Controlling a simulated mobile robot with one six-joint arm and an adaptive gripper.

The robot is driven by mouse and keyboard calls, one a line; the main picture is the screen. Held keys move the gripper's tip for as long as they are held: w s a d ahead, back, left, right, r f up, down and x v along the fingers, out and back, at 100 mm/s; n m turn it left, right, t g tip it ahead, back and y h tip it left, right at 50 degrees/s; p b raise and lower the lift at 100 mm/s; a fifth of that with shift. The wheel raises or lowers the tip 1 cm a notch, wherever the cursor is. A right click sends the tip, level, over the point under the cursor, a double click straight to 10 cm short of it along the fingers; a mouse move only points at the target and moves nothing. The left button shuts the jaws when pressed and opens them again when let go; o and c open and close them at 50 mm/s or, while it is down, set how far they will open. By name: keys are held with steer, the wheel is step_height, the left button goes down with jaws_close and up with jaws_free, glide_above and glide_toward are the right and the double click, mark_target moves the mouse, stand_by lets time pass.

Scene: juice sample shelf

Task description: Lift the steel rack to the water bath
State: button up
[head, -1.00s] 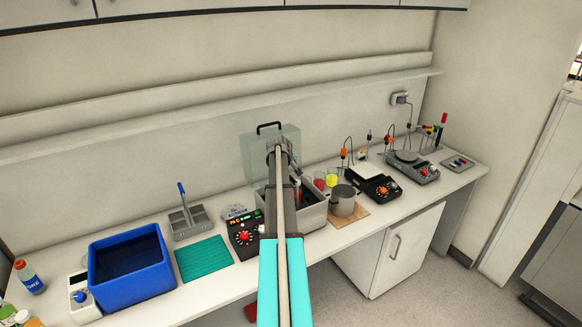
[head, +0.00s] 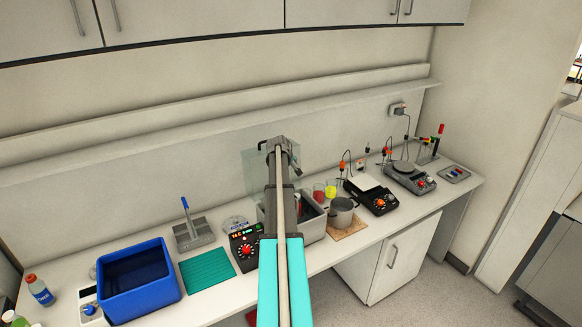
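The water bath is a steel basin (head: 313,230) with a control box (head: 245,246) carrying a red knob and a lit display at its left. A clear lid (head: 254,172) stands upright behind it. My arm crosses in front of the basin and hides much of its inside; a bit of red shows there. My gripper (head: 289,150) is at the arm's far end, in front of the lid and wall. Its fingers are mostly hidden, so I cannot tell its opening or any load.
A blue tub (head: 138,283), a teal mat (head: 207,267) and a bottle (head: 40,290) are on the left. A metal pot (head: 342,212) stands on a wooden board right of the bath, near red and yellow beakers. A wall shelf (head: 330,105) runs above the bench.

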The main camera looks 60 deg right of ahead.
steer(key=w+a, duration=0.5)
steer(key=a, duration=0.4)
steer(key=w+a, duration=0.6)
steer(key=a, duration=0.4)
steer(key=shift+r, duration=0.25)
stand_by(0.4)
steer(key=w+a+f+n+y+b, duration=0.15)
steer(key=a+f+b, duration=0.3)
steer(key=a, duration=0.55)
steer(key=w+a+f+t+y+b, duration=0.1)
steer(key=w+a+f+b, duration=0.3)
steer(key=a, duration=0.6)
steer(key=s+a+f+n+y+b, duration=0.1)
steer(key=a+f+b, duration=0.2)
steer(key=a+f, duration=0.55)
steer(key=s+a+f+n+y+b, duration=0.1)
steer(key=s+a+f+b, duration=0.2)
steer(key=a, duration=0.8)
steer(key=s+a+f+g+y+b, duration=0.1)
steer(key=s+a+f+b, duration=0.3)
steer(key=a, duration=0.7)
steer(key=s+a+f+n+y+b, duration=0.1)
steer(key=a+b, duration=0.4)
steer(key=a, duration=0.6)
step_height(320, 180, down, 2)
steer(key=s+y, duration=0.1)
steer(key=s, duration=0.1)
steer(key=shift+s+a+f+n, duration=0.2)
steer(key=shift+s+n, duration=0.1)
steer(key=shift+n, duration=0.05)
